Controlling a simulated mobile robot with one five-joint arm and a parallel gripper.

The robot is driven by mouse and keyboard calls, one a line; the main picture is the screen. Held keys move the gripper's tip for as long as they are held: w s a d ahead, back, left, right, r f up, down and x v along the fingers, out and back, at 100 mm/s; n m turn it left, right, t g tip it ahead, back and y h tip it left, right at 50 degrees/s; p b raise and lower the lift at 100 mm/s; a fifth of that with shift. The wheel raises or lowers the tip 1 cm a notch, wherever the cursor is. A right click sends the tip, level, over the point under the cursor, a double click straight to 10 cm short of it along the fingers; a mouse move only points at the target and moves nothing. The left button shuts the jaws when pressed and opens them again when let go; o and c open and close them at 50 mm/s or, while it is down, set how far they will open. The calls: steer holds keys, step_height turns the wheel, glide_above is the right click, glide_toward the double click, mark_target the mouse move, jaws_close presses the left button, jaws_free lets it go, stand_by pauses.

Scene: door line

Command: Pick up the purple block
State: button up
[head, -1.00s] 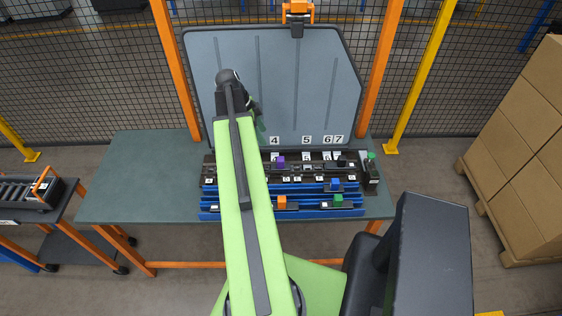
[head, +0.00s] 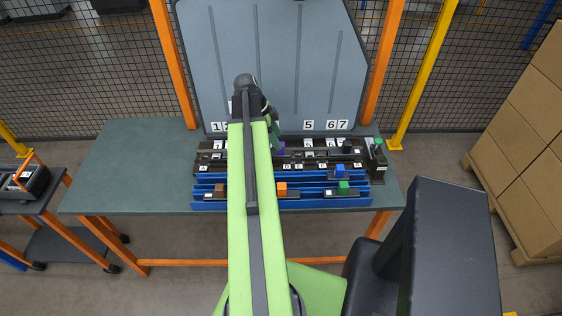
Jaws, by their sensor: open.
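The purple block (head: 281,151) is on the dark rack at the back of the table, only partly visible behind the end of my arm. My gripper (head: 278,142) is open, its tips down at the purple block or just above it. Its fingers are small and overlap the block in this view, so I cannot tell whether they touch it or stand around it.
Blue rails (head: 325,203) in front of the rack hold an orange block (head: 282,188), a green block (head: 343,187) and a blue block (head: 340,171). A grey panel (head: 325,70) stands behind. The left of the table (head: 130,170) is clear.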

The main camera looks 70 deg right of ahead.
mark_target(282, 144)
steer(key=b+x, duration=0.5)
steer(key=shift+d+f, duration=0.15)
steer(key=shift+d, duration=0.05)
steer(key=shift+r, duration=0.2)
jaws_close()
